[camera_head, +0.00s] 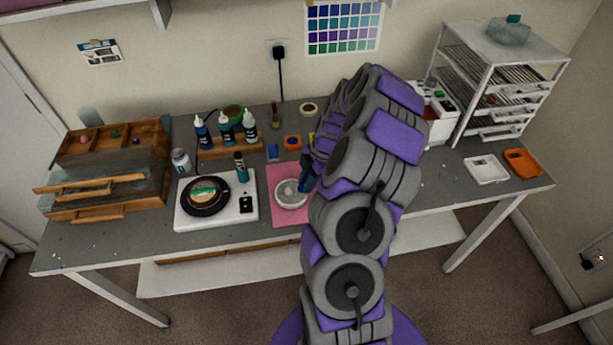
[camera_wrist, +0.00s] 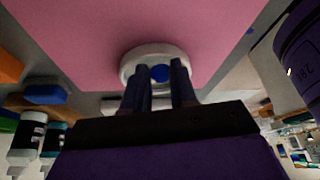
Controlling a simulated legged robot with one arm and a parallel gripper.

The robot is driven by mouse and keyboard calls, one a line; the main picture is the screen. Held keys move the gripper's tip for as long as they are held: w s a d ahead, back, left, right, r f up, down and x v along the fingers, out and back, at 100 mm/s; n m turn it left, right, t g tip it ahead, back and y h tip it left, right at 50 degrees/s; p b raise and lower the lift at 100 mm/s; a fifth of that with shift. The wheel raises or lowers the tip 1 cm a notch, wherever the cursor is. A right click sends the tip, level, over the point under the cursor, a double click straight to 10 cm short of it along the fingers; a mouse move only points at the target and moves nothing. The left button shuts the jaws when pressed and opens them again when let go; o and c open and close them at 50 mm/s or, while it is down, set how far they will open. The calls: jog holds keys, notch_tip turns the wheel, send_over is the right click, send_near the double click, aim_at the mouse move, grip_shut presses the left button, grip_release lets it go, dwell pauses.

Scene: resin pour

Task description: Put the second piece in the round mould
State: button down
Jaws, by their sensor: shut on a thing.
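The round mould (camera_head: 287,199) is a shallow white dish on the pink mat (camera_head: 281,218) in the head view. It also shows in the wrist view (camera_wrist: 133,62), directly beyond my fingertips. My gripper (camera_wrist: 160,78) is shut on a small blue piece (camera_wrist: 160,72), which shows between the two dark fingers against the mould. In the head view my gripper (camera_head: 304,182) is at the right side of the mould, partly hidden by my arm. Whether the blue piece touches the mould's floor cannot be told. The mould's inside is partly hidden by the fingers.
A black round plate (camera_head: 205,209) on a white unit stands left of the mat. Dropper bottles (camera_head: 227,128) stand in a wooden rack behind. A wooden drawer box (camera_head: 108,176) is far left. White (camera_head: 486,169) and orange (camera_head: 523,163) trays lie at right.

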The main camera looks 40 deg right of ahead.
jog(key=a, duration=0.3)
jog(key=shift+a, duration=0.35)
jog(key=c, duration=1.2)
grip_release()
jog(key=shift+d, duration=0.4)
jog(key=shift+c, duration=0.2)
jog(key=o, duration=0.4)
jog(key=shift+d+f, duration=0.25)
jog(key=shift+d, duration=0.85)
jog(key=shift+o, duration=0.5)
jog(key=shift+a+r, duration=0.15)
jog(key=shift+a, duration=0.75)
jog(key=shift+o, duration=1.4)
jog(key=shift+a+r, duration=0.1)
jog(key=shift+a, duration=0.2)
jog(key=shift+d, duration=1)
jog(key=a+r, duration=0.1)
jog(key=r, duration=0.2)
jog(key=shift+a, duration=0.35)
jog(key=shift+r, duration=0.5)
jog(key=shift+d+r, duration=0.65)
jog(key=shift+r, duration=0.1)
jog(key=shift+a+r, duration=0.15)
jog(key=shift+r, duration=0.4)
jog(key=shift+a+r, duration=0.15)
jog(key=shift+a, duration=0.25)
